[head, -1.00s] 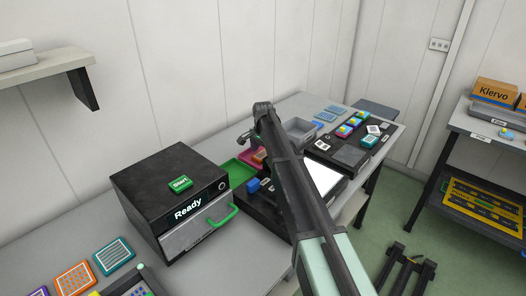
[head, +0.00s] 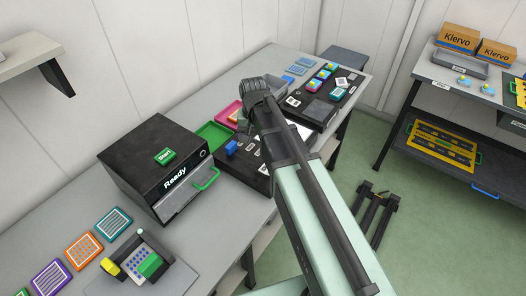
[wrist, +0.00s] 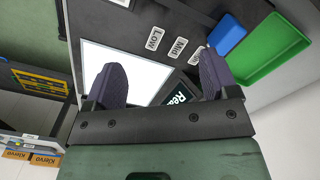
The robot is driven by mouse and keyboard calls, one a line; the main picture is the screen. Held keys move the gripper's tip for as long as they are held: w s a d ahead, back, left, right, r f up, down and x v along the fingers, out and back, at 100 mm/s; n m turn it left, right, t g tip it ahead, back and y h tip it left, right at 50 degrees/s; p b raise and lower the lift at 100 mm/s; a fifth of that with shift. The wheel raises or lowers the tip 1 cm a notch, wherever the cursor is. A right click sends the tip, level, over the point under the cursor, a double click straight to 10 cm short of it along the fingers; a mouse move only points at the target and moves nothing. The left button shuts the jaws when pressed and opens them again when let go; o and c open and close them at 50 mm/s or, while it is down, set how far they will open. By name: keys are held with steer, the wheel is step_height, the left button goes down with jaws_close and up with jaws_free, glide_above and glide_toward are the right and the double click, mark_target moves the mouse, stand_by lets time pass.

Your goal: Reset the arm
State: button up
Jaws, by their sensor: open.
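My arm reaches from the lower right up over the bench in the head view, and its end hides my gripper there. In the wrist view my gripper (wrist: 158,72) is open, its two dark fingers spread apart with nothing held between them. The fingers are above the black station with a lit white panel (wrist: 122,68) and the Low and Mid labels. A small dark screen, its lettering partly hidden, shows by the right finger. How high the fingers are above the station I cannot tell.
A black box marked Ready (head: 152,165), with a green handle, stands left of the arm. Beside it are a green tray (head: 212,132) and a blue block (head: 231,147). A second black station (head: 322,112) lies farther back. A grey shelf with Klervo boxes (head: 459,37) stands right, across open floor.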

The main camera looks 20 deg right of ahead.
steer(key=s+n, duration=0.3)
steer(key=s, duration=1.1)
steer(key=shift+n, duration=0.3)
